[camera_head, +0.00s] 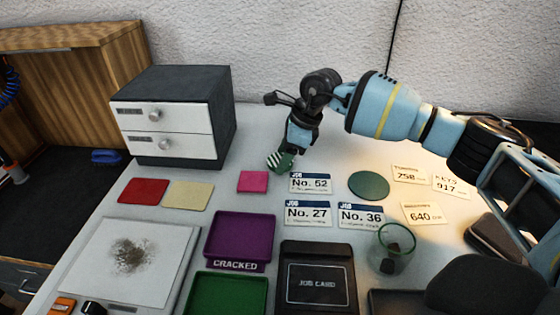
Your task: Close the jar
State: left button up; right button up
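The clear glass jar (396,262) stands upright at the lower right of the table, its top open, with small dark pieces inside. My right gripper (287,151) is at the back middle of the table, left of and behind the jar. At its fingertips is a small green piece with dark and white stripes, which looks like the jar lid (280,162). It is tilted and low, close to the table; I cannot tell whether it touches. The fingertips are small and partly hidden. My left gripper is out of view.
A flat green disc (368,186) lies among job cards (309,184) and number tags (427,214). A purple tray (239,235), a green tray (228,293) and a dark job-card holder (318,278) are in front. A two-drawer cabinet (171,121) stands back left.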

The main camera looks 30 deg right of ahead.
jog(key=c, duration=0.5)
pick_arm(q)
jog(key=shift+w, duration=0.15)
pick_arm(e)
jog(key=shift+r, duration=0.1)
jog(key=shift+r, duration=0.45)
jog(key=r, duration=0.2)
jog(key=shift+s+a+r+p, duration=0.25)
jog(key=shift+s+r+p, duration=0.05)
jog(key=shift+s+p, duration=0.05)
jog(key=s+a, duration=0.5)
jog(key=s, duration=0.2)
jog(key=s+a+r+p, duration=0.1)
jog(key=s+a, duration=0.2)
jog(key=s, duration=0.1)
jog(key=shift+a+r, duration=0.1)
jog(key=shift+a, duration=0.25)
jog(key=shift+s+a, duration=0.3)
jog(key=shift+s, duration=0.2)
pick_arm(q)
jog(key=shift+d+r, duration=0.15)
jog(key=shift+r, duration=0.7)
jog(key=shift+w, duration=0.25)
